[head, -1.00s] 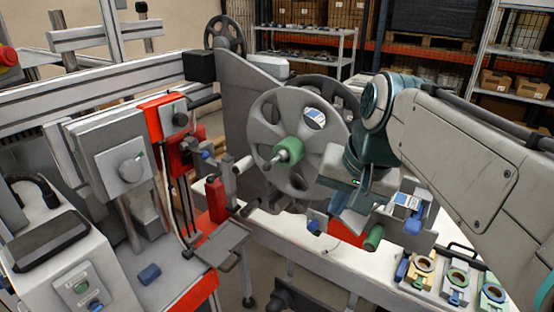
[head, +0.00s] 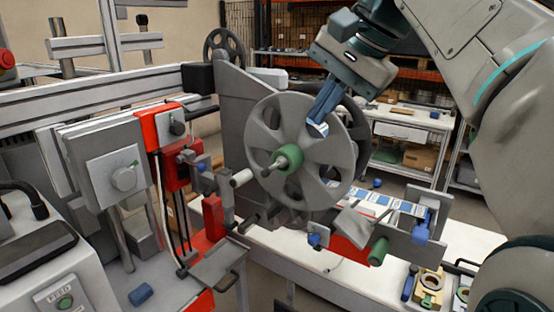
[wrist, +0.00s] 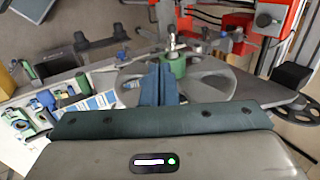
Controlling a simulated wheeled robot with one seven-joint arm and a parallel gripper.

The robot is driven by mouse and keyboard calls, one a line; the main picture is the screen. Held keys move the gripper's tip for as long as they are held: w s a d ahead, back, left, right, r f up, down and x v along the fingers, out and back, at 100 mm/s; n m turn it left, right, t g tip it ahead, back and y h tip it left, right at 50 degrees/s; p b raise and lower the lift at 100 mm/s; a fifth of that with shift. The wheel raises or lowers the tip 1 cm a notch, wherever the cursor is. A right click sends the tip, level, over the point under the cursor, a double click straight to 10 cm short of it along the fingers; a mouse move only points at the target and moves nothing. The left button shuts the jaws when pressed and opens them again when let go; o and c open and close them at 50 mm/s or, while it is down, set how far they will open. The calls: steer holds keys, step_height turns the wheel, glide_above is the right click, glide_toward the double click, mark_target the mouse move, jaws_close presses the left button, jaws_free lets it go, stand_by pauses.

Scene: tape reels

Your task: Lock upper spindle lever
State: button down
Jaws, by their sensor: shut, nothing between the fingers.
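The large grey spoked reel (head: 262,140) stands upright at the middle of the head view. At its centre is a green hub (head: 290,160) with a short metal spindle end (head: 272,168) sticking out to the front. I cannot make out clearly which part there is the lever, or its position. My gripper (head: 318,128) points down in front of the reel's upper right part, with its fingers closed and empty. In the wrist view my gripper (wrist: 158,68) is just left of the green hub (wrist: 173,66); whether it touches the hub or reel I cannot tell.
A red and grey machine head (head: 120,170) stands to the left. A lower green roller (head: 378,251) and a strip of blue-and-white labels (head: 385,203) lie right of the reel. Coloured fixtures (head: 428,288) sit on the white table.

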steer(key=b, duration=0.1)
glide_toward(270, 171)
step_height(270, 171, down, 4)
steer(key=shift+w+a+f, duration=0.85)
steer(key=shift+w+a, duration=0.2)
steer(key=shift+a, duration=0.1)
